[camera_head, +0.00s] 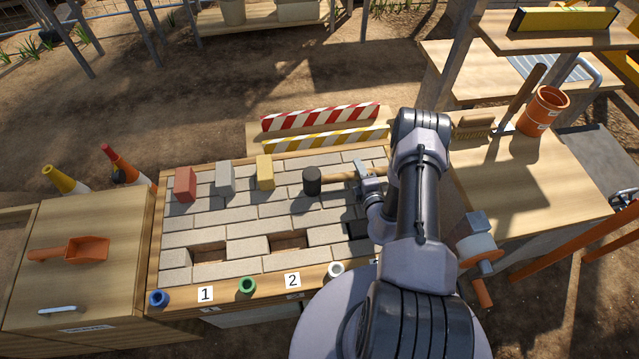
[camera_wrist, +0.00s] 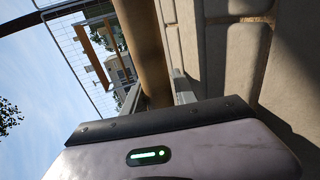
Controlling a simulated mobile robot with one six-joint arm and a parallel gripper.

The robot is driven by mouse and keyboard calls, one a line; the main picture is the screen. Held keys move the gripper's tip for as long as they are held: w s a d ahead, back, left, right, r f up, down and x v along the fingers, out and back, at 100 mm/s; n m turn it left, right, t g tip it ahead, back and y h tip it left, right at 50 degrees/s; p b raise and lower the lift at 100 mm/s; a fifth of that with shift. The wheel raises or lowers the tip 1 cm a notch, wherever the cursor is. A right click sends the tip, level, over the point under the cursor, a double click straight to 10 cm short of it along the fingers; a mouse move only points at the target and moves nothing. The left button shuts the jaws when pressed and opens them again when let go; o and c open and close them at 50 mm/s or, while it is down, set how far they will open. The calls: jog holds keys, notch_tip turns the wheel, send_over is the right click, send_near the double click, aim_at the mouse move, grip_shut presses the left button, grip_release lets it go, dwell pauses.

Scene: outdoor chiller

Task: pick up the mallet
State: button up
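The mallet lies over the brick-paved bench top, its dark round head (camera_head: 312,181) to the left and its wooden handle (camera_head: 339,175) running right to my gripper. My gripper (camera_head: 366,178) is at the handle, low over the bricks. In the wrist view, the brown handle (camera_wrist: 149,50) runs down between the two grey fingers of my gripper (camera_wrist: 158,90), one on each side. The handle nearly fills the gap. I cannot tell whether the fingers press on it. My arm hides the handle's right end in the head view.
Red (camera_head: 185,185), grey (camera_head: 225,178) and yellow (camera_head: 265,172) blocks stand along the bench's back left. Striped barriers (camera_head: 320,117) stand behind. A side table (camera_head: 520,185) with an orange bucket (camera_head: 543,111) is at right.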

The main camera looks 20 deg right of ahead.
jog(key=shift+w+d+f, duration=0.1)
jog(key=shift+w+f, duration=0.05)
jog(key=shift+w, duration=0.45)
grip_shut()
dwell(0.9)
